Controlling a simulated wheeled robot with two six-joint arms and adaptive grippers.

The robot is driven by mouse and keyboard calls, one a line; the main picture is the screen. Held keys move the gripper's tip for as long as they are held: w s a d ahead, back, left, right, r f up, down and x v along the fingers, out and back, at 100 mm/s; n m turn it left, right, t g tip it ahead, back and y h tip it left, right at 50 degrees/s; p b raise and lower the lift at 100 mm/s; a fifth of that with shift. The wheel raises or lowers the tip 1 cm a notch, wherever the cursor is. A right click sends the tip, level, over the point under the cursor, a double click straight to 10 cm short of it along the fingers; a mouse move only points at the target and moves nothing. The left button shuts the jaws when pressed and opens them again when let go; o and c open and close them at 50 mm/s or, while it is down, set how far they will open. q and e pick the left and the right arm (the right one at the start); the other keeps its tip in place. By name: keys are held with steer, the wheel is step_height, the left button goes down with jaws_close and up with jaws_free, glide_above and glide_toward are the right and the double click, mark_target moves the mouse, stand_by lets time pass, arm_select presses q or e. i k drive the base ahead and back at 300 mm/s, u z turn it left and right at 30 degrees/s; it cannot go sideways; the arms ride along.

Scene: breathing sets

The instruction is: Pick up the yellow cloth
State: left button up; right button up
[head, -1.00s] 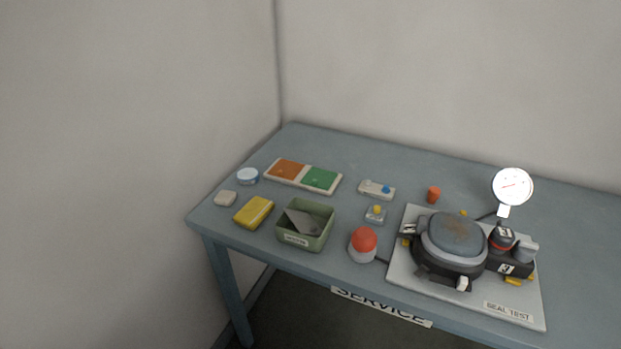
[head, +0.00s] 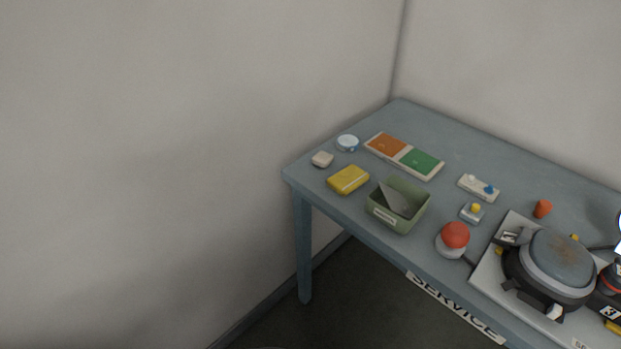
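The yellow cloth (head: 348,180) is a small folded pad lying flat near the front left edge of the blue-grey table (head: 450,131). It sits just left of the green bin (head: 397,219) and in front of the white-and-blue round tin (head: 347,143). A small pale block (head: 322,159) lies at its left. Nothing covers the cloth. Neither of my grippers shows in the head view.
The bin holds a grey flat piece. An orange-and-green tray (head: 404,155) lies behind it. A red-domed button (head: 454,237) and the seal test rig (head: 556,268) stand to the right. Walls close in behind and left of the table; floor is open in front.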

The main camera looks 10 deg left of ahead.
mark_target(345, 181)
steer(key=u, duration=1.35)
steer(key=i, duration=0.85)
steer(key=z, duration=2.45)
